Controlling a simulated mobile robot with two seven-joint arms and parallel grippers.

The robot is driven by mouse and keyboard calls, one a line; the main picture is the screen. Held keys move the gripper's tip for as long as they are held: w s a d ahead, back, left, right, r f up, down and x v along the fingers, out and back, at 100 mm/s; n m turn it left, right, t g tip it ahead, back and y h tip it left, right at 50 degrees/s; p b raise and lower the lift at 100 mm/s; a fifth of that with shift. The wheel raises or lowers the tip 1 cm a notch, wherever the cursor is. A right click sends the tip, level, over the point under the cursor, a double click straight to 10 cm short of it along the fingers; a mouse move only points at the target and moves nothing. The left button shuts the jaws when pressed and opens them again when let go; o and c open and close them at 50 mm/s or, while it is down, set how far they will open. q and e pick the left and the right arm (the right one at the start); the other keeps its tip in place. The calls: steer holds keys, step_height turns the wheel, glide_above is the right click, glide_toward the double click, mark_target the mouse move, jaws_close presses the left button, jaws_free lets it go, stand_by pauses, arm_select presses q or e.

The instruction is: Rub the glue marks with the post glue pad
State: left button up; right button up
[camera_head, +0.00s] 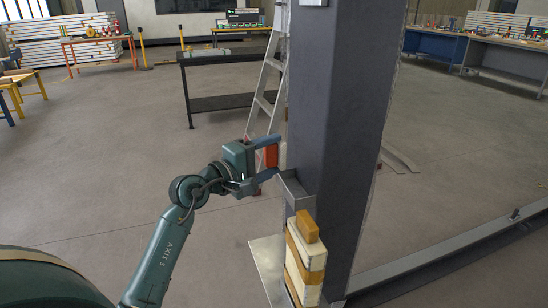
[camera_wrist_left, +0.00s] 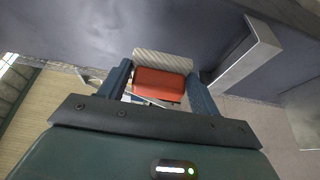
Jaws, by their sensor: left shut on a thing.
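My left gripper (camera_head: 271,157) is shut on the post glue pad (camera_head: 271,155), an orange-red block with a pale face. In the left wrist view the pad's red body (camera_wrist_left: 160,84) sits between the two fingers, and its pale ridged face (camera_wrist_left: 163,60) points at the post. The dark grey post (camera_head: 335,110) stands upright just right of the gripper. The pale face is at or very close to the post's left side; I cannot tell whether it touches. I cannot make out any glue marks. My right gripper is not in view.
A metal bracket (camera_head: 293,187) juts from the post just below the gripper; it shows right of the pad in the wrist view (camera_wrist_left: 245,60). A cream block with tan bands (camera_head: 305,270) stands at the post's foot. A ladder (camera_head: 270,75) and dark table (camera_head: 225,75) stand behind.

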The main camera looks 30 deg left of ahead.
arm_select(q)
steer(key=shift+s+a+f+b, duration=0.15)
steer(key=shift+s+a+b, duration=0.4)
steer(key=shift+s, duration=0.05)
steer(key=shift+s+a+b, duration=0.35)
steer(key=shift+s+a, duration=0.1)
steer(key=shift+s, duration=0.05)
